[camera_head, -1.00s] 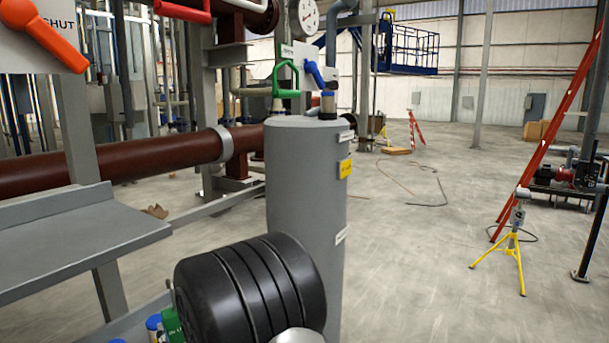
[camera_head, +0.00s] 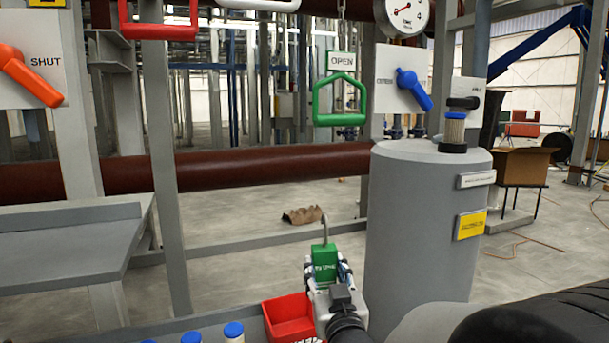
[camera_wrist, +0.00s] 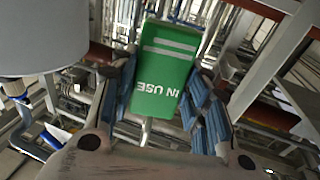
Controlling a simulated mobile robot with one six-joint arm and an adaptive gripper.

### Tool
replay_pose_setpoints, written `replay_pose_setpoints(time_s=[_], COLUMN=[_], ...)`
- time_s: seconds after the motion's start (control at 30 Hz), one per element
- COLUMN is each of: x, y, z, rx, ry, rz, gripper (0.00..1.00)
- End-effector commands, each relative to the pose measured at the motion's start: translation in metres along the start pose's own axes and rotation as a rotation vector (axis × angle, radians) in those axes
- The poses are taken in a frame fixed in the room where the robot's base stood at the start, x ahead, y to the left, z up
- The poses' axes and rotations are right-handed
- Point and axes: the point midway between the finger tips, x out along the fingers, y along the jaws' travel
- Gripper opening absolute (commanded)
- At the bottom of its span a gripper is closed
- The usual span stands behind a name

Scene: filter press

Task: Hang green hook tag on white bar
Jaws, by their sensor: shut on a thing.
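The green hook tag (camera_head: 325,262) is upright in my gripper (camera_head: 326,275), with its grey hook pointing up. In the wrist view the tag (camera_wrist: 160,70) reads "IN USE" upside down, and the blue-padded fingers (camera_wrist: 160,97) close on it from both sides. A white bar (camera_head: 258,4) shows at the top edge of the head view, partly cut off. My gripper and the tag appear below it in the picture, to its right and clear of it.
A green triangular handle (camera_head: 340,103) hangs under an OPEN sign. A red handle (camera_head: 158,31) is at upper left. A grey cylinder (camera_head: 415,240) stands right of my gripper. A red bin (camera_head: 290,318) and blue-capped bottles (camera_head: 233,333) are below. A brown pipe (camera_head: 270,168) runs behind.

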Motion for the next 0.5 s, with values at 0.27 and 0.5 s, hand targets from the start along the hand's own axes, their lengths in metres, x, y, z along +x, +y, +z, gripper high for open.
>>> replay_pose_setpoints(time_s=[0.27,0.5], x=[-0.02,-0.07], y=[-0.04,-0.065], z=[-0.173,-0.299], rx=[0.014,0.04], ry=[0.082,0.137], rz=[-0.071,-0.145], gripper=[0.18,0.18])
